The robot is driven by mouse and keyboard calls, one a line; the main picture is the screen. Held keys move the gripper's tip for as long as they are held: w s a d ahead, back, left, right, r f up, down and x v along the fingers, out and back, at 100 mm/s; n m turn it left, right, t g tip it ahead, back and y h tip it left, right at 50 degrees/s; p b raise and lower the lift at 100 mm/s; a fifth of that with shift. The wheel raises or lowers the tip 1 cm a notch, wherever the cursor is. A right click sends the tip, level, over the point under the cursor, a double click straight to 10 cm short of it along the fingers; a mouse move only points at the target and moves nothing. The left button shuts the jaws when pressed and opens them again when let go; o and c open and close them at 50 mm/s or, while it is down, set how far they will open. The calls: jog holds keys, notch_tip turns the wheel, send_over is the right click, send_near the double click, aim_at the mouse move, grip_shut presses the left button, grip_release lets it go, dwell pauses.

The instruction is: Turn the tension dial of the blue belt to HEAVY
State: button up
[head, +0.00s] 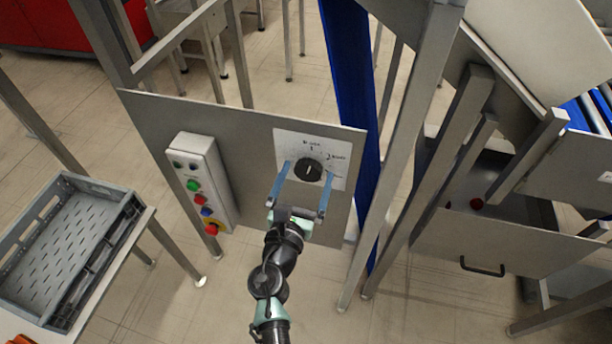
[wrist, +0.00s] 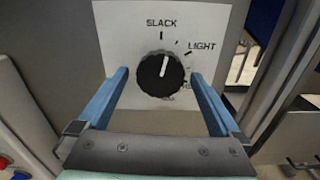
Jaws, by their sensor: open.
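The tension dial (head: 308,170) is a round black knob on a white label plate (head: 335,140), fixed to a grey panel. In the wrist view the dial (wrist: 160,73) has a white pointer line aimed up and slightly right, near SLACK. LIGHT is readable at upper right. Lower labels are partly hidden by the knob and right finger, so I cannot read HEAVY. My gripper (head: 309,169) is open, its blue fingers on the left and right of the dial. In the wrist view my gripper (wrist: 160,75) straddles the knob; I cannot tell whether the fingers touch it.
A control box (head: 201,180) with coloured buttons is on the panel left of the dial. A grey perforated crate (head: 62,250) stands on a table at left. A blue upright strip (head: 350,100) is behind the panel. Metal legs and a handled drawer front (head: 510,255) stand at right.

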jog(key=c, duration=1.3)
jog(key=shift+c, duration=0.2)
jog(key=shift+m+b, duration=0.3)
jog(key=shift+m, duration=0.1)
jog(key=m+b, duration=0.2)
jog(key=m, duration=0.1)
jog(key=shift+a+f+m, duration=0.1)
jog(key=shift+f+m, duration=0.05)
jog(key=shift+m, duration=0.15)
jog(key=m+b, duration=0.3)
jog(key=m, duration=0.2)
jog(key=shift+b, duration=0.4)
jog(key=m+b, duration=0.4)
jog(key=m, duration=0.2)
jog(key=shift+a+m, duration=0.1)
jog(key=shift+m, duration=0.3)
jog(key=m+b, duration=0.1)
jog(key=m, duration=0.1)
jog(key=m+b, duration=0.2)
jog(key=shift+r+m, duration=0.35)
jog(key=shift+m, duration=0.05)
